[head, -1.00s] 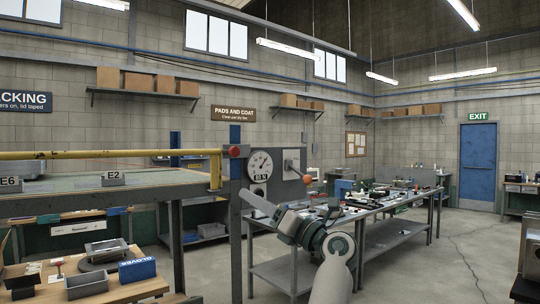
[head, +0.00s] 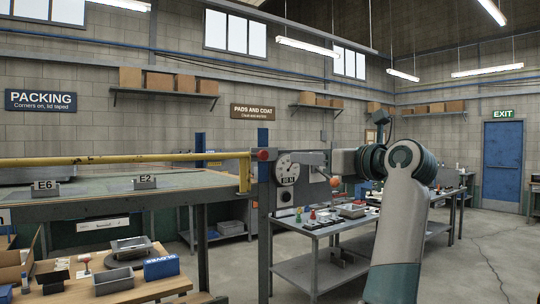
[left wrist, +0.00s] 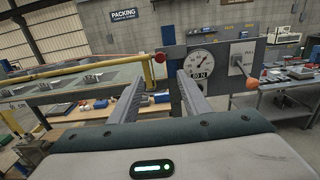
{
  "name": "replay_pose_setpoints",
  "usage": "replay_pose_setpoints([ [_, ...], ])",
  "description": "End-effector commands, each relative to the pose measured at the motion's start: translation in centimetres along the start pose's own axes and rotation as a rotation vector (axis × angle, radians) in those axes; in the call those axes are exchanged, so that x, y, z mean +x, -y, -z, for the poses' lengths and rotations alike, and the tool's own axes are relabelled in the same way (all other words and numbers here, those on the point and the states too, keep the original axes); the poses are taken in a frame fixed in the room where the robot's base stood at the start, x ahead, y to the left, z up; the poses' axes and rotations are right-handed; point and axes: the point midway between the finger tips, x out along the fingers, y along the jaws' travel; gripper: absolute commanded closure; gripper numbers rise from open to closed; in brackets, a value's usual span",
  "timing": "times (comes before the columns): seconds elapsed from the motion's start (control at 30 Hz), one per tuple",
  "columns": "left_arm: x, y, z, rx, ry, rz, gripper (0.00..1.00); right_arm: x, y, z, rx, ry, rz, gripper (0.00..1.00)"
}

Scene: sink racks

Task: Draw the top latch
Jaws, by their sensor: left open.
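A grey panel (left wrist: 222,68) carries a round dial (head: 287,169) with an "80 N" plate under it; the dial also shows in the left wrist view (left wrist: 201,61). Right of the dial is a pale plate with a lever (left wrist: 238,62) and an orange knob (left wrist: 252,84). A red knob (head: 263,155) sits at the panel's left, by the yellow rail's end. No part is marked as the top latch. My left gripper (head: 306,158) points left, overlapping the panel in the head view. In the left wrist view its fingers (left wrist: 161,80) are apart and empty. My right gripper is out of view.
The yellow rail (head: 120,160) runs above a long bench (head: 100,184) with labels E6 and E2. A metal worktable (head: 325,228) with small items stands right of the panel. A wooden table (head: 130,284) with trays is at lower left. The floor at right is clear.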

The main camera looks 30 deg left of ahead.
Motion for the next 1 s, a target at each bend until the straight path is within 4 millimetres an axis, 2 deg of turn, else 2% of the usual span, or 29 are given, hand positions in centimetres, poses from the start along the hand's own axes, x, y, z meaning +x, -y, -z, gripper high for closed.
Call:
replay_pose_setpoints([
  [0.27, 3.0, -0.1, -0.4, 0.001, 0.002, -0.004, 0.57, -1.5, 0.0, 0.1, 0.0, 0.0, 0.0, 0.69],
  [0.8, 12.7, -0.1, -0.5, 0.004, 0.001, -0.005, 0.57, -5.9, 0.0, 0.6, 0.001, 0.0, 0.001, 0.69],
  [1.0, 15.4, -0.1, -0.3, 0.003, 0.002, -0.004, 0.57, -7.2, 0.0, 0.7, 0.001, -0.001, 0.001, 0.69],
])
